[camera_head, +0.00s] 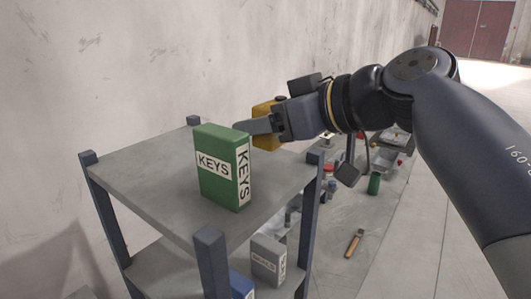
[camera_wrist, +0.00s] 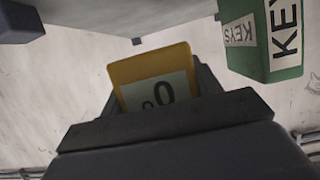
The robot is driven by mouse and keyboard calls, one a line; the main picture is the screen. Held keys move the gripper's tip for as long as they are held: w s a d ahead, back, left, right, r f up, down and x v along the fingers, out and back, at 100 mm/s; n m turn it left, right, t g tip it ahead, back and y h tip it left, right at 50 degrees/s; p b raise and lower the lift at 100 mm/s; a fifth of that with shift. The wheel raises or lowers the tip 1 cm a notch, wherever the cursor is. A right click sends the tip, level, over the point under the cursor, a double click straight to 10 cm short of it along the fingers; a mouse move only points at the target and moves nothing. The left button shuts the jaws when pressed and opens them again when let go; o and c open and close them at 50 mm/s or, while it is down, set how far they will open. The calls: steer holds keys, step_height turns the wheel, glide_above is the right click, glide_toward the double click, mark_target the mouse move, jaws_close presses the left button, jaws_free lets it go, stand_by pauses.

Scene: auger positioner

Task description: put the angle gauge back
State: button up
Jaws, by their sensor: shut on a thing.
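The angle gauge is a yellow block (camera_head: 265,113) with a pale display. In the wrist view the gauge (camera_wrist: 152,66) sits between my fingers, with a "0" and a small mark readable upside down on its face. My gripper (camera_head: 262,127) is shut on it at the back right of the upper shelf (camera_head: 150,188), behind the green box. A grey finger partly hides the gauge in the head view. I cannot tell whether the gauge touches the shelf.
A green KEYS box (camera_head: 218,185) stands upright on the upper shelf, close to my gripper; it also shows in the wrist view (camera_wrist: 262,45). Blue corner posts rise at the shelf's corners. The shelf's left part is clear. A grey box (camera_head: 267,262) stands below.

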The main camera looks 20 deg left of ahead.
mark_target(266, 172)
steer(key=shift+f, duration=2.6)
steer(key=shift+f, duration=0.15)
steer(key=o, duration=1.2)
steer(key=shift+r, duration=0.2)
steer(key=b+v, duration=0.1)
steer(key=v, duration=1.1)
steer(key=shift+a+f, duration=0.1)
